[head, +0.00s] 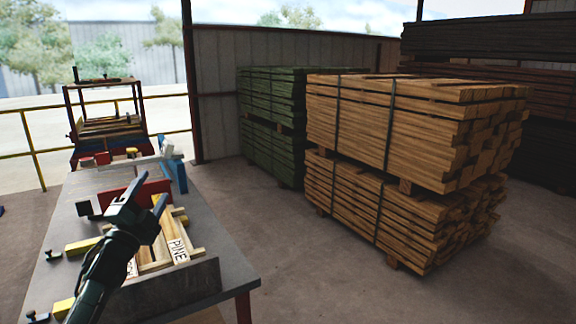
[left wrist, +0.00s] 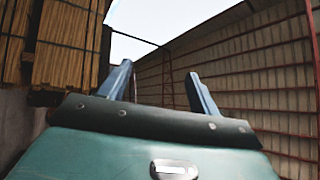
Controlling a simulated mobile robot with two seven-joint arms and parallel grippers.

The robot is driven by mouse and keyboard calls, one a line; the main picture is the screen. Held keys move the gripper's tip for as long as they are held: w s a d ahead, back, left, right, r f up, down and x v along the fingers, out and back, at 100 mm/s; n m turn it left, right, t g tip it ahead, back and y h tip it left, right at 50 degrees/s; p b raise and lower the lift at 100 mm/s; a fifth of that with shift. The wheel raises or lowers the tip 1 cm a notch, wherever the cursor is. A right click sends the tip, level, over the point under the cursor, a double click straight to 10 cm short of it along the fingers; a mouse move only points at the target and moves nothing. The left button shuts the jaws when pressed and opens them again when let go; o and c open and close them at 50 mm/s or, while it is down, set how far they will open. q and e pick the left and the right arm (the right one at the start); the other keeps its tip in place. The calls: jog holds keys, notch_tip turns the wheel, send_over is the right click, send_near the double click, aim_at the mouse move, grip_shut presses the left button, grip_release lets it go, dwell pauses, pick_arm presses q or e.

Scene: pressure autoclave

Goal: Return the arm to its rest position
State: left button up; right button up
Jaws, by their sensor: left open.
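My left gripper (head: 143,210) is raised over the workbench in the head view, with its arm coming in from the lower left. Its two blue-grey fingers are apart, with nothing between them. In the left wrist view the open fingers (left wrist: 165,92) point up toward the sky and a ribbed wall. Behind and below the gripper in the head view are short wooden pieces (head: 160,257), one with a label reading PINE (head: 178,250). The gripper and forearm hide part of them. My right gripper is in neither view.
The grey workbench (head: 225,240) carries a red block (head: 150,190), a blue part (head: 178,178) and yellow blocks (head: 83,246). Strapped lumber stacks (head: 390,125) and a green stack (head: 270,105) stand to the right. Concrete floor (head: 300,260) between bench and stacks is clear.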

pick_arm(q)
jog(key=w+a+f+n+g+y, duration=0.2)
jog(key=a+f+n+g+y, duration=0.35)
jog(key=f+n, duration=0.6)
jog(key=s+d+f+n+g+h, duration=0.2)
jog(key=s+d+f, duration=0.55)
jog(key=f, duration=0.25)
jog(key=s+d+f+g+h, duration=0.1)
jog(key=s+d+f, duration=0.3)
jog(key=s, duration=0.6)
jog(key=s+d+f+g+h, duration=0.1)
jog(key=s+d+f, duration=0.4)
jog(key=s, duration=0.6)
jog(key=s+d+f+g+h, duration=0.1)
jog(key=s+d+f, duration=0.4)
jog(key=s, duration=0.6)
jog(key=shift+s+d+g, duration=0.15)
jog(key=shift+d+g, duration=0.15)
jog(key=shift+g, duration=0.55)
